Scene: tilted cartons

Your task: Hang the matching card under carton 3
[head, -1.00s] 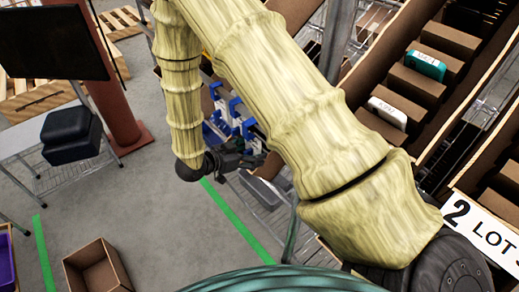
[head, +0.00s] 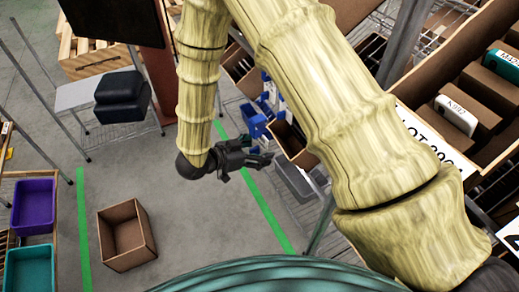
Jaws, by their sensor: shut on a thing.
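My gripper (head: 258,159) is at the end of my bent arm, left of centre in the head view. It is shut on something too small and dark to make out. It is over the floor, to the left of the rack. A tilted carton (head: 411,88) at the right holds several brown boxes, a white box (head: 456,115) and a teal box (head: 503,64). I cannot read a carton number, so I cannot tell which is carton 3.
Blue holders (head: 256,121) and a grey bin (head: 297,179) are on the rack beside my gripper. An open brown box (head: 126,236) stands on the floor. Purple (head: 34,204) and teal (head: 29,268) bins are at the left. Floor between is clear.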

